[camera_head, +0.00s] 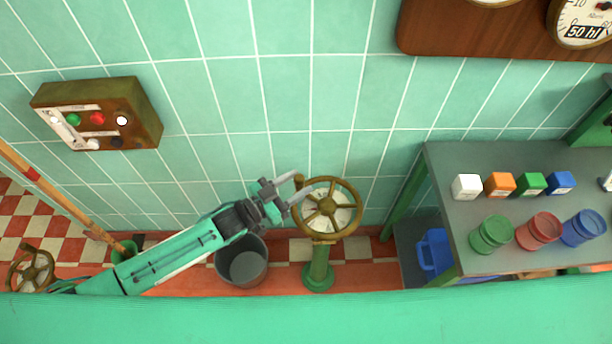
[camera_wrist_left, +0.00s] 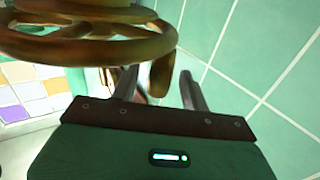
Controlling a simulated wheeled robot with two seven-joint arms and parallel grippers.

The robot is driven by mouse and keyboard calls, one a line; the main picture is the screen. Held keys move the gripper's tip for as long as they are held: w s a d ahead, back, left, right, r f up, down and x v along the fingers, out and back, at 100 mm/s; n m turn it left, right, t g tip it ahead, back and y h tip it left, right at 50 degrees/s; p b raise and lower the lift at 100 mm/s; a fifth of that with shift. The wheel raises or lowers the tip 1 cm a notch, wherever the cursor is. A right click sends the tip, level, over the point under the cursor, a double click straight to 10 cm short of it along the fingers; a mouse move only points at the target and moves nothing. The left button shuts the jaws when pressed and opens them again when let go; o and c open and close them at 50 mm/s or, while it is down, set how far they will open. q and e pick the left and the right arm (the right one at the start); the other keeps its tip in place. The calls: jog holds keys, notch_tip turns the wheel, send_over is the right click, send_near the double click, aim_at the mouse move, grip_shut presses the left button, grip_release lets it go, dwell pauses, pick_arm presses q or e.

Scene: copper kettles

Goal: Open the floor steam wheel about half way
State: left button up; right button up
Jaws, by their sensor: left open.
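The floor steam wheel (camera_head: 343,192) is a brass handwheel with spokes over a pale disc, on a green pedestal (camera_head: 318,270). A short brass handle (camera_head: 299,181) stands at its left rim. My left gripper (camera_head: 304,183) reaches in from the left and is open at that handle. In the left wrist view, the wheel's rim (camera_wrist_left: 90,48) fills the upper left. The handle (camera_wrist_left: 160,76) hangs between the two fingers of my left gripper (camera_wrist_left: 158,78), with a visible gap to the right finger. Whether the left finger touches it I cannot tell. My right gripper is not in view.
A grey bucket (camera_head: 243,264) stands left of the pedestal, below my left arm. A second brass wheel (camera_head: 32,268) is at the far left, near a wooden pole (camera_head: 60,192). A grey table (camera_head: 455,215) with coloured blocks and tins stands right. A button box (camera_head: 98,113) hangs on the tiled wall.

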pick_arm(q)
jog(key=shift+x, duration=1.7)
grip_shut()
